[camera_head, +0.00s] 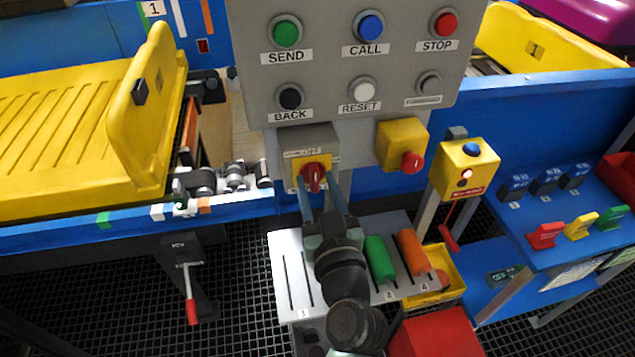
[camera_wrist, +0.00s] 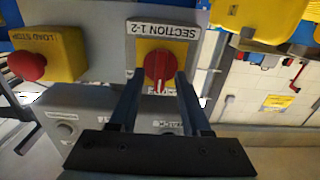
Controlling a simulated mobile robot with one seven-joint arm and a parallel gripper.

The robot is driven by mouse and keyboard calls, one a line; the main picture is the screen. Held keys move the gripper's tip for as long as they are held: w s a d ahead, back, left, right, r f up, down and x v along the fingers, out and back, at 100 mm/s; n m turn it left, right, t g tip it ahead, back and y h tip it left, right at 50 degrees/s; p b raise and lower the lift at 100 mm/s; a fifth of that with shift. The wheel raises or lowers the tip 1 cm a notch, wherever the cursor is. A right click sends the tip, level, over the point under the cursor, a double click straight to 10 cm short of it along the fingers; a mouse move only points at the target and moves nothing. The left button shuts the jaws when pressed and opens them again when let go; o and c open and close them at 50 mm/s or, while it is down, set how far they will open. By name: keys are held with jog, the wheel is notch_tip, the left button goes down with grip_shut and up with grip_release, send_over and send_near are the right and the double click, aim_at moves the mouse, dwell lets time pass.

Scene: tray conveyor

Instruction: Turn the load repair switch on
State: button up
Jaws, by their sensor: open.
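A red rotary switch (camera_head: 313,174) on a yellow plate sits on a grey box below the button panel. It also shows in the wrist view (camera_wrist: 158,66), under an upside-down label reading "SECTION 1-2". "OFF" is readable above it in the head view. No label reading "load repair" is legible. My gripper (camera_head: 323,198) is open, its two fingers pointing at this switch. In the wrist view the fingertips (camera_wrist: 158,88) appear on either side of the knob's lower part. I cannot tell whether they touch it.
A grey panel (camera_head: 325,57) carries SEND, CALL, STOP, BACK and RESET buttons. A yellow box with a red stop button (camera_head: 412,163) is right of the switch. A yellow control box (camera_head: 466,170) stands farther right. A slotted plate (camera_head: 290,262) with coloured handles lies below.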

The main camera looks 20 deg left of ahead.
grip_shut()
jog(key=shift+m, duration=0.4)
jog(key=m, duration=0.4)
jog(key=shift+d, duration=0.1)
jog(key=m, duration=0.4)
jog(key=shift+w+d+m, duration=0.1)
jog(key=shift+m, duration=0.2)
jog(key=shift+f+m+p, duration=0.15)
jog(key=shift+m+p, duration=0.55)
jog(key=shift+m, duration=1.4)
jog(key=shift+f+m+p, duration=0.1)
jog(key=shift+m+p, duration=0.55)
jog(key=shift+m, duration=1.45)
